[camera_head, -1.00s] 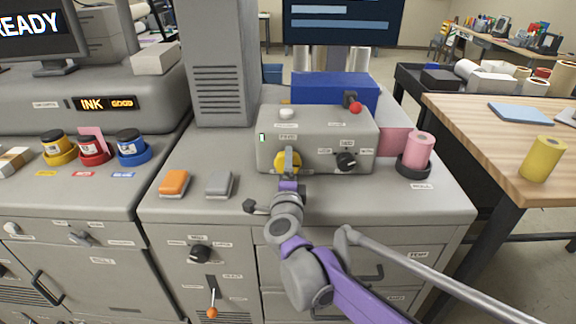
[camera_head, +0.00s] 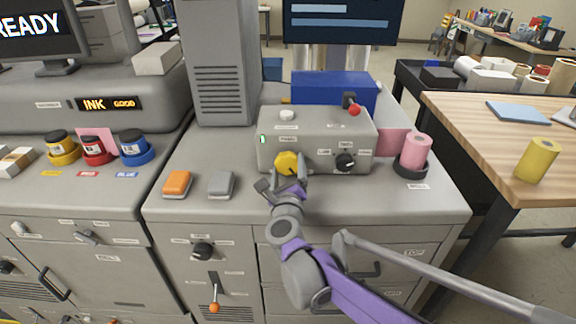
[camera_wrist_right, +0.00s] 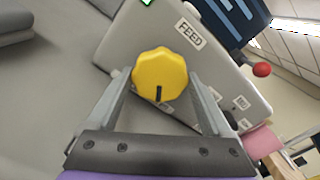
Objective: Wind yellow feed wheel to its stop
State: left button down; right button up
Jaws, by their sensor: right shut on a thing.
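The yellow feed wheel (camera_head: 286,161) is on the front of the grey laminator (camera_head: 315,128). In the wrist view the wheel (camera_wrist_right: 160,74) has a scalloped rim and a black mark pointing toward the palm, and a label reading FEED is beside it. My right gripper (camera_head: 287,172) is at the wheel, rolled over, with one finger on each side of its rim. It is shut on the wheel, and the wrist view shows the fingers (camera_wrist_right: 162,88) flanking it. My left gripper is out of view.
A black knob (camera_head: 345,162) is close to the right of the wheel, and a red-tipped lever (camera_head: 354,110) is above it. Orange (camera_head: 177,183) and grey (camera_head: 221,184) blocks lie to the left. A pink roll (camera_head: 416,151) stands at the right.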

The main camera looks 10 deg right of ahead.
jog(key=shift+m+p, duration=0.3)
jog(key=shift+m, duration=0.8)
jog(key=o, duration=1.1)
jog(key=shift+o, duration=0.2)
jog(key=shift+s, duration=0.1)
jog(key=s+a+b, duration=0.1)
jog(key=s+a, duration=0.1)
jog(key=s, duration=0.8)
jog(key=shift+s, duration=0.2)
jog(key=shift+a, duration=0.1)
